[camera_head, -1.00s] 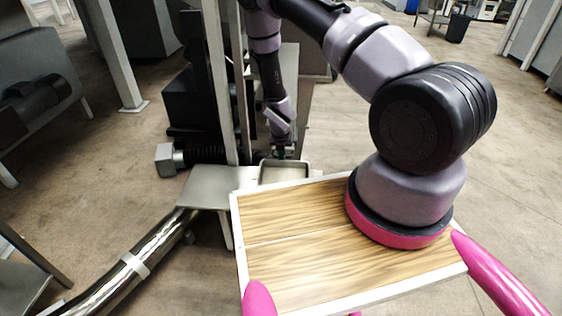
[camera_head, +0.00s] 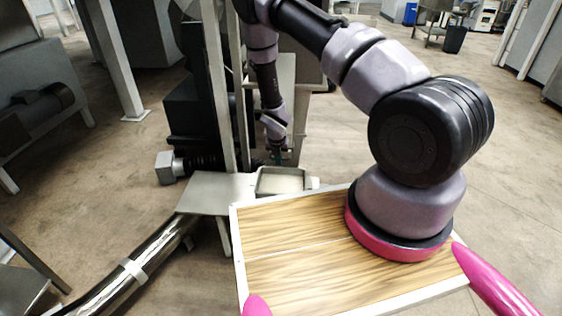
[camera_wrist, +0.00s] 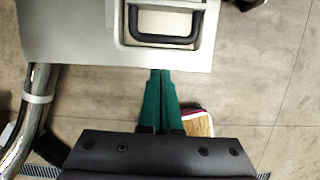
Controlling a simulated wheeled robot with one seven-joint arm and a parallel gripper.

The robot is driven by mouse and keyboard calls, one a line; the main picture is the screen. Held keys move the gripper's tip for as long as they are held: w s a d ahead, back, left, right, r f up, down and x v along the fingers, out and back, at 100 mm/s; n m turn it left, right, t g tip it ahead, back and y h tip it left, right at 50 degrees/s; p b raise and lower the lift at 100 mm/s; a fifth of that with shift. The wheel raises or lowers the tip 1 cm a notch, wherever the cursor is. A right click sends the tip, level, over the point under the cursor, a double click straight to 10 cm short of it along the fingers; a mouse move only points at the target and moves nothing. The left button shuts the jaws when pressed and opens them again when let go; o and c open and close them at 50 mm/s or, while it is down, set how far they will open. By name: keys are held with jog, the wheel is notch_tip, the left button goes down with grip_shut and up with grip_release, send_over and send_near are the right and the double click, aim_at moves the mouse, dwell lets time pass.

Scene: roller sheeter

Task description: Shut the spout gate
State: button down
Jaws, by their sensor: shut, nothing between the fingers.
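A black U-shaped handle (camera_wrist: 165,38) sits on a pale panel inside a metal rim in the wrist view. It may be the spout gate's handle, but I cannot tell whether the gate is open or shut. The pale rimmed pan (camera_head: 283,183) beside the steel plate in the head view seems to be the same part. My gripper (camera_wrist: 160,73) has its green fingers shut and empty, just below the handle and apart from it in the picture. In the head view my gripper (camera_head: 278,158) is small, just beyond the pan's far rim.
A steel plate (camera_head: 212,190) lies left of the pan, with a shiny tube (camera_head: 135,265) sloping down from it. Upright posts (camera_head: 220,90) and dark machinery (camera_head: 185,105) stand close to my arm on the left. Open floor (camera_head: 355,140) lies to the right.

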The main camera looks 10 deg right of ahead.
jog(key=s+d+r+m+t, duration=0.1)
jog(key=s+r+m, duration=0.35)
jog(key=r, duration=0.95)
jog(key=s+d+r+m+y, duration=0.1)
jog(key=d+r+m, duration=0.1)
jog(key=r+m, duration=0.9)
jog(key=s+d+r+m+t, duration=0.1)
jog(key=s+r+m, duration=0.15)
jog(key=r, duration=1.45)
jog(key=s+r+m+t+y, duration=0.1)
jog(key=s+r+m, duration=0.7)
jog(key=s, duration=0.3)
jog(key=s+d+r+m+t+y, duration=0.1)
jog(key=s+r+m, duration=0.8)
jog(key=s+m, duration=0.1)
jog(key=shift+s, duration=0.7)
